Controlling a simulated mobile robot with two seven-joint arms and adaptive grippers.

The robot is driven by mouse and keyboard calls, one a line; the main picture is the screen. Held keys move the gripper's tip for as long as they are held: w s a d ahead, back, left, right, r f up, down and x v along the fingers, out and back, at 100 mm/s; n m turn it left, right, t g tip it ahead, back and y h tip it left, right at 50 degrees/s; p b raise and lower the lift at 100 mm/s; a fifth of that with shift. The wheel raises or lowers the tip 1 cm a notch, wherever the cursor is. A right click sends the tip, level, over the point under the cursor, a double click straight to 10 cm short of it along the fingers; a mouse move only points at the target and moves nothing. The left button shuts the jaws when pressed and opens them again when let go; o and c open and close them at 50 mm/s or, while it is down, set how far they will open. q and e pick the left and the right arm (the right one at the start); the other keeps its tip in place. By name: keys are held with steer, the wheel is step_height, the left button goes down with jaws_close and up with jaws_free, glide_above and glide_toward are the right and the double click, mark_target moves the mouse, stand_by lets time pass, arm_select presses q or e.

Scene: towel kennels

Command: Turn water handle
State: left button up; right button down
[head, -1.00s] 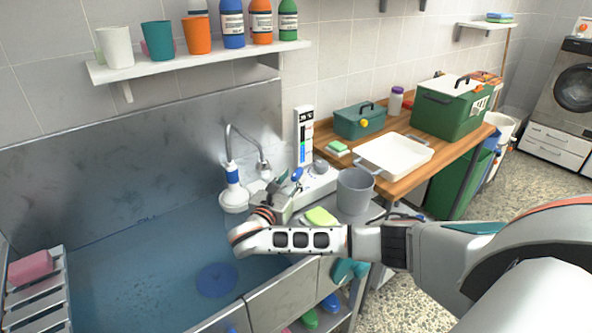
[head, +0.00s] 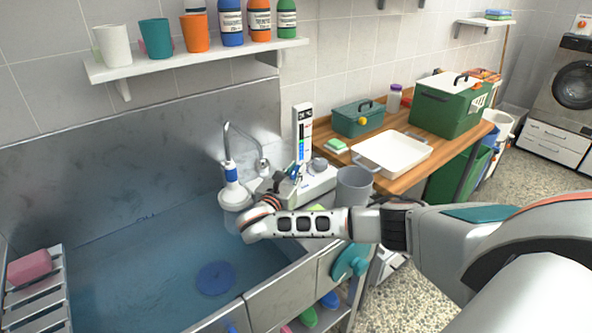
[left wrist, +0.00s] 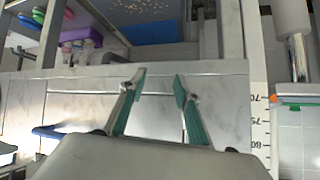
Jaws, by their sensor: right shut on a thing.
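The water handle (head: 293,173) is a small blue lever on the white control housing (head: 318,186) at the back right corner of the tub. My right gripper (head: 285,182) is at this lever and shut on it; its fingers are small and partly hidden by my wrist. The curved metal tap (head: 229,140) with a white and blue fitting stands just left of it. My left gripper (left wrist: 160,88) shows in the left wrist view, open and empty, with teal fingers apart before a pale marbled panel.
The metal tub (head: 130,270) holds water and a blue disc (head: 216,278). A grey cup (head: 354,186) stands right of the housing, close to my right forearm. A white tray (head: 392,152) lies on the wooden counter. A teal round thing (head: 350,260) sits at the tub's front.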

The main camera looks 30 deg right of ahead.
arm_select(q)
steer(key=shift+s+d+f, duration=0.1)
steer(key=shift+f, duration=0.05)
arm_select(e)
steer(key=shift+a+f+m+g+h, duration=0.15)
steer(key=shift+m+g+h, duration=0.35)
steer(key=shift+m+g, duration=0.3)
steer(key=shift+f+m+g+h+b, duration=0.1)
steer(key=shift+m+g+h+b, duration=0.45)
steer(key=shift+g+b, duration=0.45)
steer(key=shift+m+g+b, duration=0.55)
steer(key=shift+g+b, duration=0.1)
steer(key=shift+g, duration=0.35)
steer(key=shift+f+m+g+h+b, duration=0.1)
steer(key=shift+m+g+h+b, duration=0.2)
steer(key=shift+b, duration=0.15)
steer(key=shift+m+g+b, duration=0.7)
steer(key=shift+g+b, duration=0.4)
steer(key=shift+b, duration=0.1)
arm_select(q)
steer(key=shift+h, duration=0.3)
steer(key=f, duration=0.1)
steer(key=d+f, duration=0.1)
steer(key=f, duration=0.1)
steer(key=d+f, duration=0.1)
steer(key=shift+w+f, duration=0.3)
steer(key=shift+w, duration=0.05)
arm_select(e)
steer(key=shift+r, duration=0.25)
